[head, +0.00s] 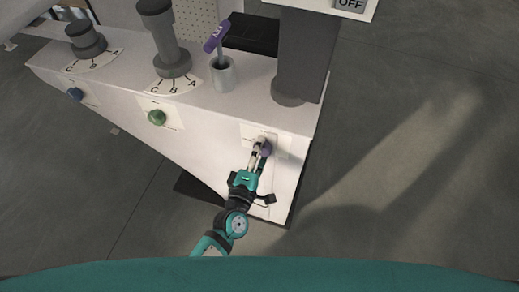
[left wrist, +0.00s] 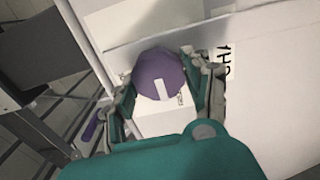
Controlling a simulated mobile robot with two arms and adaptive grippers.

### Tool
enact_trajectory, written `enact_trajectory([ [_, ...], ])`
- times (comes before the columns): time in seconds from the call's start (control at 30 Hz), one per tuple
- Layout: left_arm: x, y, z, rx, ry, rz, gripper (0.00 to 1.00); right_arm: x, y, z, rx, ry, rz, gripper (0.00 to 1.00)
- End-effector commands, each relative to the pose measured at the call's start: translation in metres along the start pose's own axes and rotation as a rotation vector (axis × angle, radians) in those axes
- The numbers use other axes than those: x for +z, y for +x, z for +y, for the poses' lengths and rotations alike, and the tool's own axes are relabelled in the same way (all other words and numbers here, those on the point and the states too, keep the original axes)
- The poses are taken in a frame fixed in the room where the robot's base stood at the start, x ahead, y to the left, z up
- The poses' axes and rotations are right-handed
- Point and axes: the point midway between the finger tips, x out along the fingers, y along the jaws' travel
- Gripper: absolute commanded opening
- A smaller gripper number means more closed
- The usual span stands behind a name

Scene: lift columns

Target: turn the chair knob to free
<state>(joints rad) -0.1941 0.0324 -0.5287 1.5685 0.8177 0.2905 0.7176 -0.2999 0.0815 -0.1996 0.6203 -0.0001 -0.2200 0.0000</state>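The purple round knob (head: 265,149) is on a pale plate at the right end of the white console's front face. In the left wrist view the knob (left wrist: 160,72) is large, with a short white mark on it. My left gripper (head: 261,148) reaches up to it from below. In the wrist view its fingers (left wrist: 160,88) lie on both sides of the knob and appear to press against it. Black lettering beside the knob is partly hidden by the right finger. My right gripper is not in view.
The white console (head: 130,90) also carries a blue knob (head: 75,94), a green knob (head: 157,117), dark columns on lettered dials, and a purple-handled lever (head: 217,38) in a grey cup. A thick dark post (head: 305,55) stands above the purple knob. Floor at right is clear.

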Motion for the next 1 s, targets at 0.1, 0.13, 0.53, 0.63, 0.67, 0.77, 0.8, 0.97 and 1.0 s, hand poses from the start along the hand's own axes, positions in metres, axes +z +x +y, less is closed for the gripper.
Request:
enact_trajectory([
  [0.1, 0.000, -0.001, -0.001, -0.002, -0.003, 0.000, 0.64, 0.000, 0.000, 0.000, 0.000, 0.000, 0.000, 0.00],
  [0.13, 0.000, 0.000, -0.001, -0.002, -0.002, 0.000, 0.68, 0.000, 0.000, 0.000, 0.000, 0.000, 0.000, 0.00],
  [0.53, 0.000, -0.007, -0.001, -0.002, 0.000, 0.000, 0.72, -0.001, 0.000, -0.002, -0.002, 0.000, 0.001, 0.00],
  [0.63, 0.000, -0.022, -0.002, -0.004, -0.001, 0.000, 0.72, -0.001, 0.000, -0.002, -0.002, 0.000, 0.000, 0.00],
  [0.67, 0.000, -0.028, -0.002, -0.004, -0.001, -0.001, 0.72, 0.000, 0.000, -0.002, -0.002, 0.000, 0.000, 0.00],
  [0.77, 0.000, -0.050, -0.002, -0.005, -0.001, -0.001, 0.72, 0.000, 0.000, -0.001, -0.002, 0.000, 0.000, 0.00],
  [0.8, 0.000, -0.059, -0.002, -0.006, -0.001, -0.002, 0.72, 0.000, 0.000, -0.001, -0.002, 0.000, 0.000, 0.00],
  [0.97, 0.000, -0.091, -0.002, -0.005, 0.001, -0.001, 0.72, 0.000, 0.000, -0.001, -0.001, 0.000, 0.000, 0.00],
  [1.0, 0.000, -0.098, -0.001, -0.004, 0.000, -0.001, 0.72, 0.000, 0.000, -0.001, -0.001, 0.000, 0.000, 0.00],
])
